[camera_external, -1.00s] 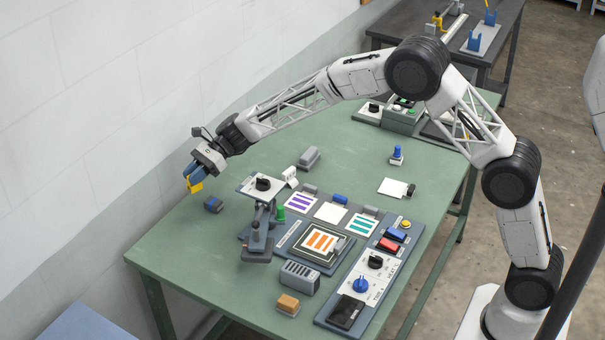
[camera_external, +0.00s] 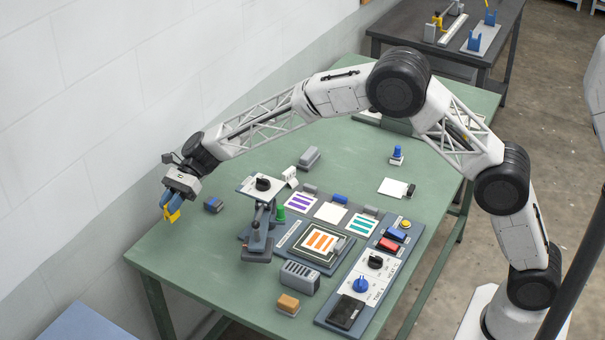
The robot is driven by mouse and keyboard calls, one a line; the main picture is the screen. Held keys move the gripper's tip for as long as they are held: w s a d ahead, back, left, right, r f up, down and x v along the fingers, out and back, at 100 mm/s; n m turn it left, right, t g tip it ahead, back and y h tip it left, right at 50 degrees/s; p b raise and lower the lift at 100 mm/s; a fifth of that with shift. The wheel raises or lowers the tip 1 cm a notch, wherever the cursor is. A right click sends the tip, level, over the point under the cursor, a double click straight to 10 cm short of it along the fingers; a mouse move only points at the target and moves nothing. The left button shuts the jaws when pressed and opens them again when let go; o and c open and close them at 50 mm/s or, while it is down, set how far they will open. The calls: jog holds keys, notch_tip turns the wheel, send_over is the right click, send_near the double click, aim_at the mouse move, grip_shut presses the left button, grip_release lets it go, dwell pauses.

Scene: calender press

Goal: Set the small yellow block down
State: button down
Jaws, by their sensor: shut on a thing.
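The small yellow block (camera_external: 172,213) is held between the blue fingertips of my gripper (camera_external: 172,202). My gripper is shut on it and points down, at the left part of the green table (camera_external: 170,262) near the wall side. The block shows below the fingertips. I cannot tell for sure whether it touches the table or hangs just above it.
A small dark blue and grey block (camera_external: 213,205) lies on the table right of my gripper. Further right stands the press (camera_external: 258,240) with its panel of printed cards, buttons and knobs. A grey slotted block (camera_external: 299,277) and an orange-topped block (camera_external: 288,304) are in front. The table's left front is bare.

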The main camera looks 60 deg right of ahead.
jog(key=shift+f, duration=3.15)
jog(key=shift+f, duration=1.85)
jog(key=shift+f, duration=0.15)
jog(key=c, duration=1.1)
grip_release()
jog(key=shift+o, duration=0.2)
jog(key=shift+d+r, duration=0.2)
jog(key=shift+r, duration=0.05)
jog(key=v, duration=1.1)
jog(key=shift+d, duration=0.3)
